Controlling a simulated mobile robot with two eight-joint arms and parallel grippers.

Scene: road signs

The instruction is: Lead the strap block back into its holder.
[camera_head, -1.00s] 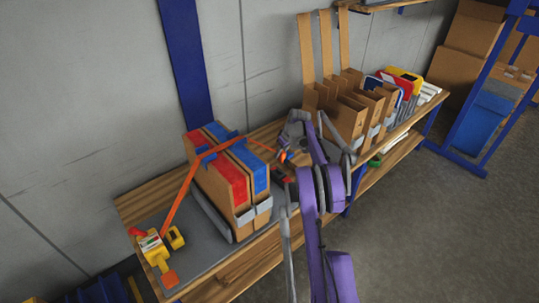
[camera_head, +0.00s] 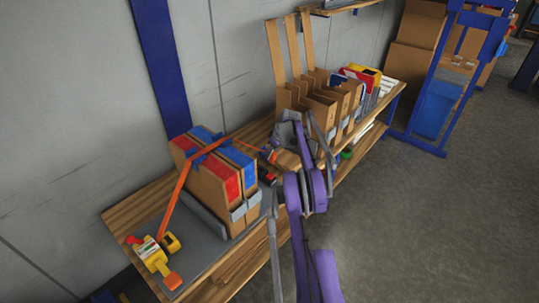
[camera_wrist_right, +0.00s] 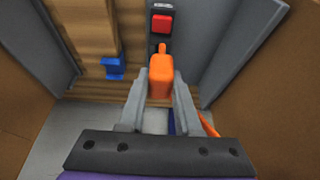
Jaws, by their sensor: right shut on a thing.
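My right gripper (camera_wrist_right: 160,88) is shut on the orange strap block (camera_wrist_right: 161,64) in the right wrist view, a finger on each side. The block's narrow tip points toward a dark holder with a red square (camera_wrist_right: 162,23). A small gap seems to remain between tip and red square; contact is unclear. In the head view my right gripper (camera_head: 277,151) is beside the strapped carton (camera_head: 213,185), and the dark and red holder (camera_head: 267,180) is just below it. The orange strap (camera_head: 177,190) runs from a yellow ratchet (camera_head: 153,255) over the carton. My left gripper is not in view.
The carton stands on a grey mat on a wooden bench (camera_head: 128,208) against a grey wall. Cardboard dividers (camera_head: 318,105) stand close behind my gripper. In the wrist view, grey panels flank the gripper and a blue clip (camera_wrist_right: 114,67) is to the left. Open floor lies right.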

